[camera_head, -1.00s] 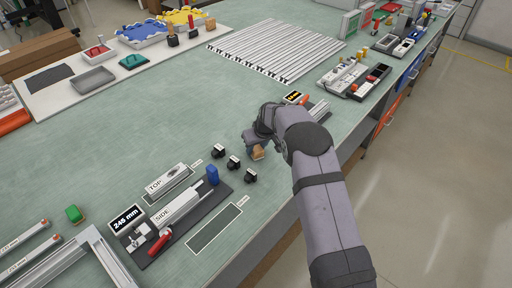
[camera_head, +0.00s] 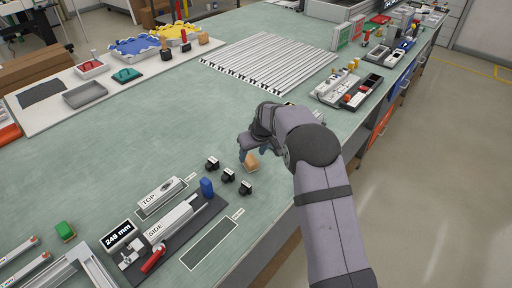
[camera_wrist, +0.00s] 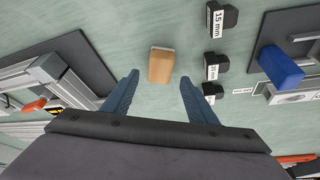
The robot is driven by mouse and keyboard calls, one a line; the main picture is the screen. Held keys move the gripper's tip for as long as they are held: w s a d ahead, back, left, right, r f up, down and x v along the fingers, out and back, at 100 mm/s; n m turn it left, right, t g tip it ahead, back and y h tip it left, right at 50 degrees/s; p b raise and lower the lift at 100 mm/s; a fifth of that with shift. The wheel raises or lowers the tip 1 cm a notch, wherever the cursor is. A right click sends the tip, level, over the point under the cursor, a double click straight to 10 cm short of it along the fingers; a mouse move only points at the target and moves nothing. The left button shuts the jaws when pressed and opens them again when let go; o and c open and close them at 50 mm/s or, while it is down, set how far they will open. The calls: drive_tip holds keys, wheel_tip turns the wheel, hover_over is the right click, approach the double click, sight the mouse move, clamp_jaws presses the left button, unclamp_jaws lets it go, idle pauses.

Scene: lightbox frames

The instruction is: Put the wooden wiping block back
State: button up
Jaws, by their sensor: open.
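The wooden wiping block (camera_head: 251,162) is a small tan block with a pale edge, standing on the green bench top beside several black labelled blocks. In the wrist view the wooden block (camera_wrist: 161,66) lies just beyond my fingertips, between their lines and apart from both. My gripper (camera_wrist: 158,82) is open and empty, with blue-grey fingers on either side. In the head view my gripper (camera_head: 255,152) is right above and behind the block, and my wrist hides part of the fingers.
Black labelled blocks (camera_head: 228,175) stand close left of the wooden block. A dark fixture mat with a blue block (camera_head: 206,187) lies further left. Aluminium profiles (camera_head: 268,62) lie behind. The bench between is clear.

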drive_tip(key=b+v, duration=0.1)
drive_tip(key=v, duration=0.5)
drive_tip(key=shift+s+r, duration=0.25)
drive_tip(key=shift+r, duration=0.05)
drive_tip(key=shift+d, duration=0.1)
drive_tip(key=s+d+f+m+g, duration=0.1)
drive_tip(key=s+d, duration=0.2)
drive_tip(key=s, duration=0.9)
drive_tip(key=s+d+f+m+g+h, duration=0.1)
drive_tip(key=s+d+f+m, duration=0.1)
drive_tip(key=s, duration=1)
drive_tip(key=s+d+f+m+g, duration=0.1)
drive_tip(key=s+d+g, duration=0.1)
drive_tip(key=s, duration=1)
drive_tip(key=shift+s+d+f+m+h, duration=0.2)
drive_tip(key=shift+s+d+m+h, duration=0.15)
drive_tip(key=shift+d, duration=0.55)
drive_tip(key=shift+c, duration=0.4)
